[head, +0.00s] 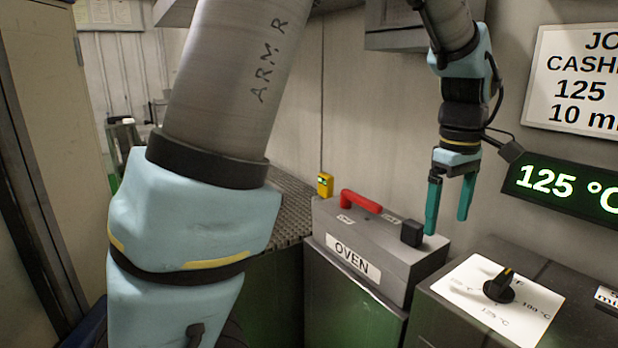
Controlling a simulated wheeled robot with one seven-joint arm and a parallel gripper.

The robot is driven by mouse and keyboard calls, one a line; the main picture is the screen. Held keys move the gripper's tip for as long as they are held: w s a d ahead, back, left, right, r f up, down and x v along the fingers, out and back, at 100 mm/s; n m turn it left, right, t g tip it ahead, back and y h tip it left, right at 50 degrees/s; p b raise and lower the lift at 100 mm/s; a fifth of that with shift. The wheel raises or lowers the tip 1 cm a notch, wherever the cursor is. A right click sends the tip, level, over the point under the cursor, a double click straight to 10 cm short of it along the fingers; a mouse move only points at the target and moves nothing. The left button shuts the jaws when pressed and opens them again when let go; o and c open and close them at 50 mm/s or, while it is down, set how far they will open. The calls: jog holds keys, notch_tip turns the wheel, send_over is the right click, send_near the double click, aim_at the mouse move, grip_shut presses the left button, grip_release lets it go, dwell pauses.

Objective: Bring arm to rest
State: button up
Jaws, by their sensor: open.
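My arm fills the left and upper middle of the head view, its grey link lettered "ARM R" and its light blue joints close to the camera. My gripper (450,221) hangs at the right of centre with two teal fingers pointing down. The fingers are apart and nothing is seen between them. The left fingertip is close to the black block (411,233) on the grey oven box (400,262); I cannot tell whether they touch.
The oven box has a red handle (361,201) and a yellow device (325,185) nearby. A black dial (499,287) sits on a white plate at right. A green display (565,190) reads 125 °C below a white sign (575,80). A wall stands behind.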

jog(key=w+a+f+m, duration=0.1)
jog(key=a+f+m, duration=0.2)
jog(key=a, duration=1.3)
jog(key=a+f+m+t, duration=0.1)
jog(key=a+f+m, duration=0.2)
jog(key=a, duration=1.4)
notch_tip(320, 180, down, 3)
jog(key=shift+w+f, duration=0.1)
jog(key=shift+w, duration=0.25)
